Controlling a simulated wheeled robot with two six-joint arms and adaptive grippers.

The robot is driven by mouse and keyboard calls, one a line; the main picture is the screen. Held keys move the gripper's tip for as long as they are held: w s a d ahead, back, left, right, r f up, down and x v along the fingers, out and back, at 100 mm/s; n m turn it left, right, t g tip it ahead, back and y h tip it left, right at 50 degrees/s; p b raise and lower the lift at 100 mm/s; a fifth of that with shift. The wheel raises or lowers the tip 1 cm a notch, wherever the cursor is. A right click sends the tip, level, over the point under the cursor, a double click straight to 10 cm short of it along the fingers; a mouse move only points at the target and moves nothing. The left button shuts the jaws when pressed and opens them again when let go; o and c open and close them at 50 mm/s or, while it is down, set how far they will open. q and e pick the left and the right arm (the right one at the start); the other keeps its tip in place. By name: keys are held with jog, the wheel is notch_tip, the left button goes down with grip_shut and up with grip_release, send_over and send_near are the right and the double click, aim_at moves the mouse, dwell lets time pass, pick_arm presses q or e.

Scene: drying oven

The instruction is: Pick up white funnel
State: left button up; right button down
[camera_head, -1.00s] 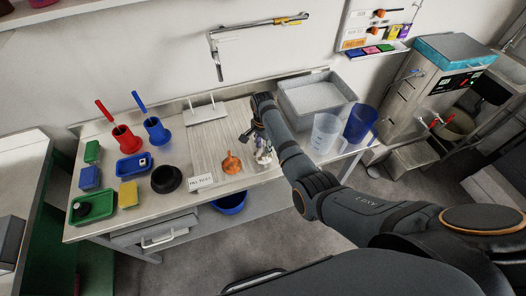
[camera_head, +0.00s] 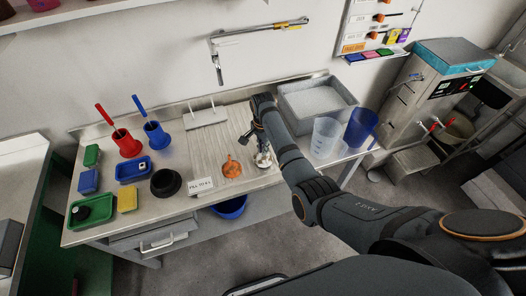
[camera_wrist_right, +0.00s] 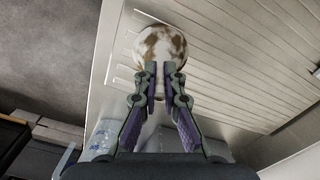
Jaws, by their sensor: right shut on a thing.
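The white funnel (camera_head: 263,159) has brown blotches and is at the right front part of the ribbed drain board, partly hidden by my right gripper (camera_head: 257,138). In the right wrist view the round white funnel (camera_wrist_right: 161,44) is just beyond the fingertips of my right gripper (camera_wrist_right: 156,70). The fingers are close together, shut on a narrow part of the funnel. Whether the funnel touches the board cannot be told. My left gripper is not in view.
An orange funnel (camera_head: 232,169) stands close left of the white one. A white label card (camera_head: 201,186) is at the board's front edge. A grey tray (camera_head: 316,103) is behind, and clear (camera_head: 324,137) and blue (camera_head: 360,127) beakers stand to the right.

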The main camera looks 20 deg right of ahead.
jog(key=shift+w+r+b, duration=0.15)
jog(key=shift+r+b, duration=0.3)
jog(key=shift+r, duration=0.4)
jog(key=s+d+r+p, duration=0.6)
jog(key=s+r, duration=0.4)
jog(key=s, duration=0.2)
jog(key=shift+s+d+p, duration=0.2)
jog(key=shift+s+p, duration=0.2)
jog(key=shift+p, duration=0.5)
jog(key=shift+w, duration=0.1)
